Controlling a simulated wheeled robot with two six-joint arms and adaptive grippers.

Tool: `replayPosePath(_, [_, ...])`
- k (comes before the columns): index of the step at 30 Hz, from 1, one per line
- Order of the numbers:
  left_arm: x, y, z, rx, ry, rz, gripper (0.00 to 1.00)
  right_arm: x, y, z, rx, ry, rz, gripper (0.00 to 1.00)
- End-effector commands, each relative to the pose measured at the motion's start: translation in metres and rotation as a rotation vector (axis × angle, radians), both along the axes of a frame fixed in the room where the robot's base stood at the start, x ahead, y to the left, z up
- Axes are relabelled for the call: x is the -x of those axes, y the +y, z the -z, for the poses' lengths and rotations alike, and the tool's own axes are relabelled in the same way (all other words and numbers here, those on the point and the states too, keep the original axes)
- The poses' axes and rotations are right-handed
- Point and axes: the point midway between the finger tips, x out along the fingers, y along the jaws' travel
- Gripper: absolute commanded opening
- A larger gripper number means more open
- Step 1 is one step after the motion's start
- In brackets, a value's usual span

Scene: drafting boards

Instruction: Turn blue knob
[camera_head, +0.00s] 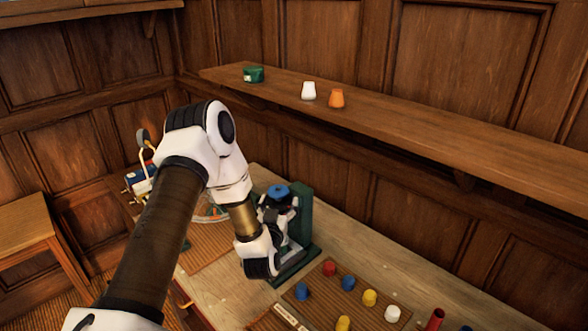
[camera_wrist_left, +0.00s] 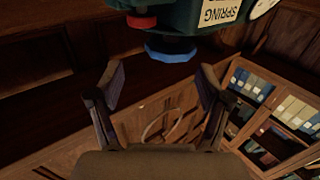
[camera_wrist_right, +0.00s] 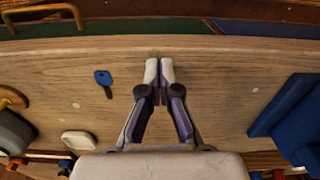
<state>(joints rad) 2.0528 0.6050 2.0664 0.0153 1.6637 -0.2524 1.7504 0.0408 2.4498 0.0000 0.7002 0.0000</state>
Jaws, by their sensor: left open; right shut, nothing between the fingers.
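The blue knob (camera_head: 278,191) sits on a dark green device (camera_head: 303,222) standing on the workbench. My left gripper (camera_head: 284,212) is close beside the knob, and my arm hides part of the device. In the left wrist view the blue knob (camera_wrist_left: 170,51) shows just beyond and between the spread fingertips of my left gripper (camera_wrist_left: 162,85), with a visible gap. This gripper is open and empty. My right gripper (camera_wrist_right: 160,70) shows only in the right wrist view; its fingers are shut together on nothing, over a wooden surface.
A red part (camera_wrist_left: 141,21) sits on the device near the blue knob, beside a "SPRING" label (camera_wrist_left: 221,11). Several coloured pegs, one of them yellow (camera_head: 369,298), stand in front. A wall shelf (camera_head: 420,139) runs behind. A blue key (camera_wrist_right: 104,82) lies left of my right gripper.

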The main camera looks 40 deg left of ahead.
Motion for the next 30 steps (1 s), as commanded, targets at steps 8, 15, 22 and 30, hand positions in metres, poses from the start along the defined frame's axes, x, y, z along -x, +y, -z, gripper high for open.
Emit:
replayPosePath(8, [-0.019,0.018,0.001,-0.015,0.005,-0.024,0.77,0.000,0.000,0.000,0.000,0.001,-0.001,0.00])
replayPosePath(15, [-0.055,0.041,0.000,-0.014,0.006,-0.022,0.77,0.001,0.000,-0.001,0.000,0.002,0.000,0.00])
replayPosePath(22, [-0.062,0.046,0.001,-0.011,0.006,-0.021,0.77,0.000,0.000,-0.001,0.000,0.001,-0.001,0.00])
replayPosePath(30, [-0.061,0.046,0.000,-0.011,0.006,-0.021,0.27,0.000,0.000,-0.002,0.000,0.001,-0.001,0.00])
